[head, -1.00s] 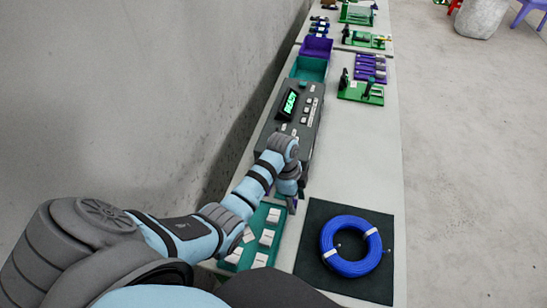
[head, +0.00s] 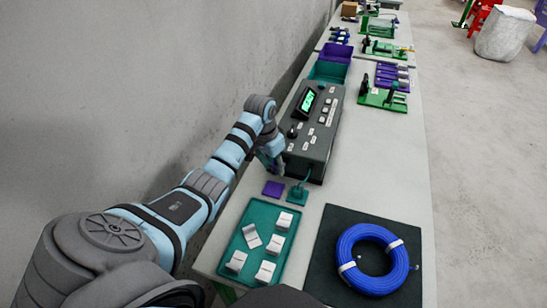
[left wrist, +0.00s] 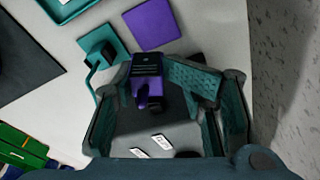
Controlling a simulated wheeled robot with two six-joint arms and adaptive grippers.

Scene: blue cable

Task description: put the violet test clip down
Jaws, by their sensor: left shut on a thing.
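My left gripper (head: 272,162) is by the left side of the dark tester, just beyond a violet square pad (head: 273,189). In the left wrist view my left gripper (left wrist: 150,85) is shut on the violet test clip (left wrist: 146,72), which sits between its teal fingers. The violet pad also shows there (left wrist: 153,23), clear and apart from the clip. A teal clip (head: 297,193) stands on a teal square pad beside the violet one; it also shows in the left wrist view (left wrist: 96,55). In the head view the held clip is hard to make out. My right gripper is out of view.
The dark tester (head: 322,120) has a lit green display. A teal tray (head: 256,218) holds several white pieces. A blue cable coil (head: 347,243) lies on a black mat (head: 327,270). Teal (head: 328,70) and violet (head: 338,52) bins stand beyond the tester.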

